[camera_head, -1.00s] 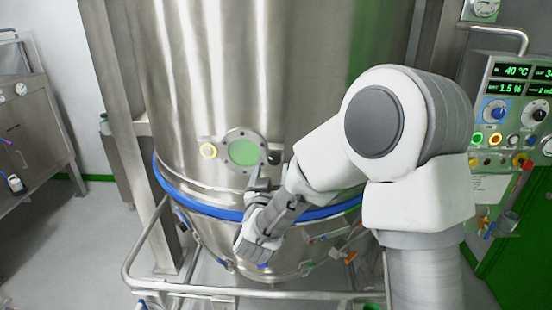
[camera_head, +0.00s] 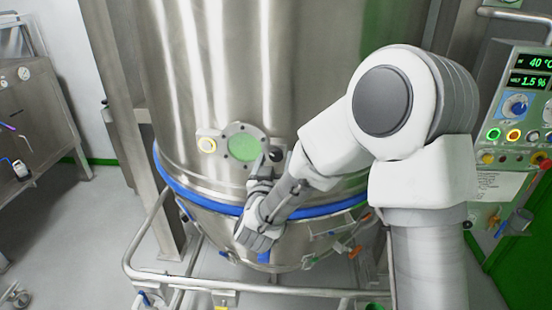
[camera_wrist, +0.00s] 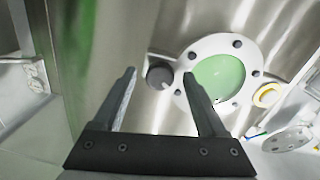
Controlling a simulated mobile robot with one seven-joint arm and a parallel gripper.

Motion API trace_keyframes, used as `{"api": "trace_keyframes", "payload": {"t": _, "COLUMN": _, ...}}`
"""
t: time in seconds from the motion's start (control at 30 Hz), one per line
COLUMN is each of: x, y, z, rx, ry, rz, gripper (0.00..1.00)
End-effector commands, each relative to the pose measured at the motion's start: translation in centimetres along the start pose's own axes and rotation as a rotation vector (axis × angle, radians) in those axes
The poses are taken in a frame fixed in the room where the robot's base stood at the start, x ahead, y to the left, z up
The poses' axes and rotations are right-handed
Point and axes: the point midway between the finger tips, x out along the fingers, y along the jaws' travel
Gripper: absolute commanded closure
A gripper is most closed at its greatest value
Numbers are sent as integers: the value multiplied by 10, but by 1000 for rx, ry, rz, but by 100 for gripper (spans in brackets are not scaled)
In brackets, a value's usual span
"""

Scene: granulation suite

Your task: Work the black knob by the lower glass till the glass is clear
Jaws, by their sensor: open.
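The lower glass (camera_head: 243,147) is a round sight window with a bolted metal flange on the steel vessel. It looks pale green. The black knob (camera_head: 276,155) is just right of the flange in the head view. In the wrist view the glass (camera_wrist: 219,80) is right of centre and the knob (camera_wrist: 159,77) is to its left. My gripper (camera_head: 264,166) is in front of the vessel, just below the glass and knob. In the wrist view my gripper (camera_wrist: 160,78) is open and empty, with the knob seen between the fingertips. I cannot tell the remaining distance; the knob appears beyond the tips.
A yellow ring fitting (camera_head: 207,145) is left of the glass. A blue band (camera_head: 190,194) circles the vessel below. A metal rail (camera_head: 200,284) runs in front of the vessel. A control panel (camera_head: 515,105) stands at the right and a steel cabinet (camera_head: 35,125) at the left.

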Motion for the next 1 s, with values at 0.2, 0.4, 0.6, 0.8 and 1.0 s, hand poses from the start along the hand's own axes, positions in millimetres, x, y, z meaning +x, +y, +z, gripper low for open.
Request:
{"api": "trace_keyframes", "payload": {"t": 0.2, "x": 0, "y": 0, "z": 0, "rx": 0, "ry": 0, "rz": 0, "gripper": 29}}
{"api": "trace_keyframes", "payload": {"t": 0.4, "x": 0, "y": 0, "z": 0, "rx": 0, "ry": 0, "rz": 0, "gripper": 65}}
{"api": "trace_keyframes", "payload": {"t": 0.6, "x": 0, "y": 0, "z": 0, "rx": 0, "ry": 0, "rz": 0, "gripper": 100}}
{"api": "trace_keyframes", "payload": {"t": 0.8, "x": 0, "y": 0, "z": 0, "rx": -5, "ry": 0, "rz": 0, "gripper": 100}}
{"api": "trace_keyframes", "payload": {"t": 1.0, "x": 0, "y": 0, "z": 0, "rx": -54, "ry": 2, "rz": -1, "gripper": 100}}
